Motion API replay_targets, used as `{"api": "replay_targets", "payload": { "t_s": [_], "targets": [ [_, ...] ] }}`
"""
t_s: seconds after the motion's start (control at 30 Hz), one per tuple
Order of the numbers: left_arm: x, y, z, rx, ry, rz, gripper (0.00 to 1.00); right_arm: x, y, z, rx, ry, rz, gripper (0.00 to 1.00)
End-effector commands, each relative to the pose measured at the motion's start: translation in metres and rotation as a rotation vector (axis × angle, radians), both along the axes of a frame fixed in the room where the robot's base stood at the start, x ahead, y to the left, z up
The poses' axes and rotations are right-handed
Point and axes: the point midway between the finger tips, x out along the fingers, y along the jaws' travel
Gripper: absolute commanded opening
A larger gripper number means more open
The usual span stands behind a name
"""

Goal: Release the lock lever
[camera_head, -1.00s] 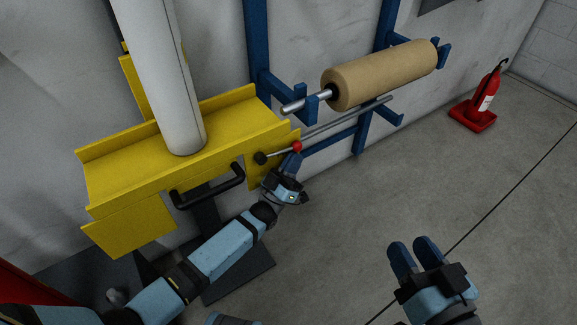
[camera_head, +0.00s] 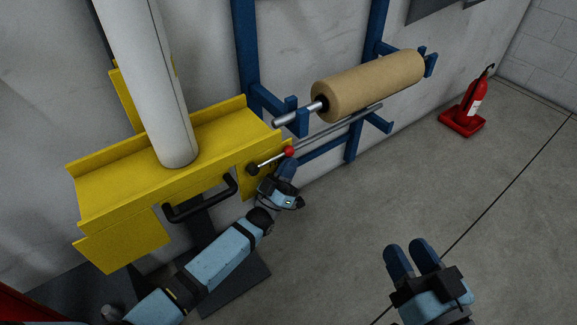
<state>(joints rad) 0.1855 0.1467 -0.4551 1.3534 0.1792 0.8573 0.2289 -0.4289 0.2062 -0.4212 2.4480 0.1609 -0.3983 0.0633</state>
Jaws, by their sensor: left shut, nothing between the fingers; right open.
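The lock lever (camera_head: 270,161) is a thin metal rod with a red ball knob (camera_head: 289,152) at its right end and a black pivot (camera_head: 252,170) at its left. It is mounted on the right end of the yellow carriage (camera_head: 205,146) and tilts slightly up to the right. My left gripper (camera_head: 287,168) is shut and empty, just below the red knob. Whether its fingertips touch the knob or lever I cannot tell. My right gripper (camera_head: 411,257) is open and empty above the floor at the lower right, far from the lever.
A black handle (camera_head: 205,208) sits on the carriage front, left of my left gripper. A white column (camera_head: 150,80) rises from the carriage. A brown roll (camera_head: 370,85) hangs on a blue rack (camera_head: 246,50). A red fire extinguisher (camera_head: 475,95) stands by the wall. The floor at right is clear.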

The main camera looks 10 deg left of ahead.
Motion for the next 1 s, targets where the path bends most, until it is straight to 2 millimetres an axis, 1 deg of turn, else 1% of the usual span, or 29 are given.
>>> {"api": "replay_targets", "payload": {
  "t_s": [0.03, 0.17, 0.27, 0.5, 0.7, 0.9, 1.0],
  "targets": [
    [0.002, 0.000, 0.007, -0.005, -0.011, -0.001, 0.00, 0.000, 0.000, 0.000, -0.002, 0.001, 0.001, 0.43],
    [-0.004, 0.002, 0.002, -0.004, -0.009, 0.000, 0.00, -0.001, -0.001, 0.001, -0.006, -0.001, 0.003, 0.43],
    [-0.014, 0.007, -0.009, -0.001, -0.006, 0.000, 0.00, -0.001, -0.001, 0.005, -0.009, -0.009, 0.002, 0.43],
    [-0.051, 0.024, -0.050, 0.001, 0.001, 0.000, 0.00, -0.001, -0.003, 0.018, 0.010, -0.047, -0.009, 0.43],
    [-0.077, 0.037, -0.079, 0.001, 0.002, 0.000, 0.00, -0.001, -0.003, 0.024, 0.032, -0.066, -0.021, 0.43],
    [-0.089, 0.043, -0.092, -0.001, 0.002, 0.000, 0.00, -0.003, -0.002, 0.025, 0.041, -0.066, -0.028, 0.43],
    [-0.091, 0.043, -0.095, -0.001, 0.002, 0.000, 0.00, -0.003, -0.002, 0.024, 0.041, -0.065, -0.028, 0.43]
  ]
}}
